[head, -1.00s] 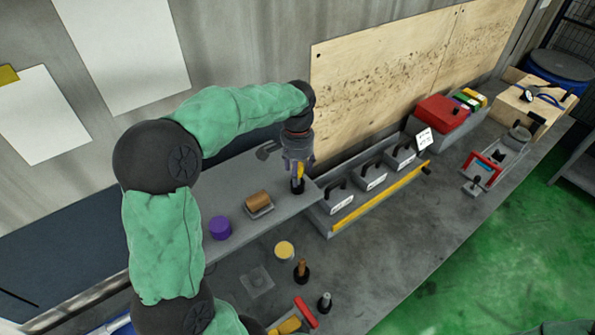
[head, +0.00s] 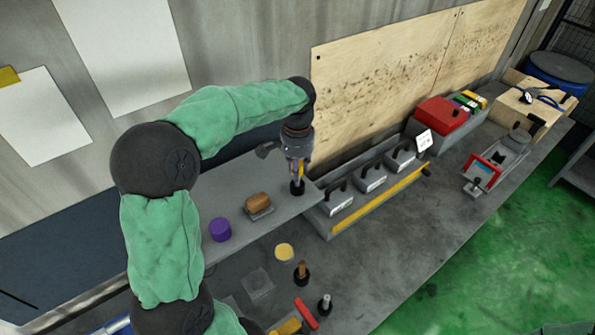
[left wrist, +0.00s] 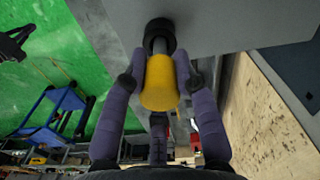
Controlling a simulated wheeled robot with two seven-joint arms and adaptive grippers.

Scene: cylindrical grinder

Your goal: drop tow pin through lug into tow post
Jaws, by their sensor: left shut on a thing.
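My left gripper (head: 299,172) reaches down over the right end of the raised grey shelf. Its fingers, also in the left wrist view (left wrist: 160,85), are shut on a yellow-handled piece (left wrist: 160,84). The far end of this piece meets a black round collar (left wrist: 159,36), which stands on the shelf in the head view (head: 297,188). I cannot tell how deep it sits there, or whether it is the tow pin. The lug and tow post cannot be clearly identified. My right gripper is not in view.
A purple cylinder (head: 220,229) and a brown block on a small stand (head: 258,205) are on the shelf. A brown peg (head: 302,271) and a grey peg (head: 325,304) stand on the bench below. Black-handled blocks (head: 370,178) line a tray at right.

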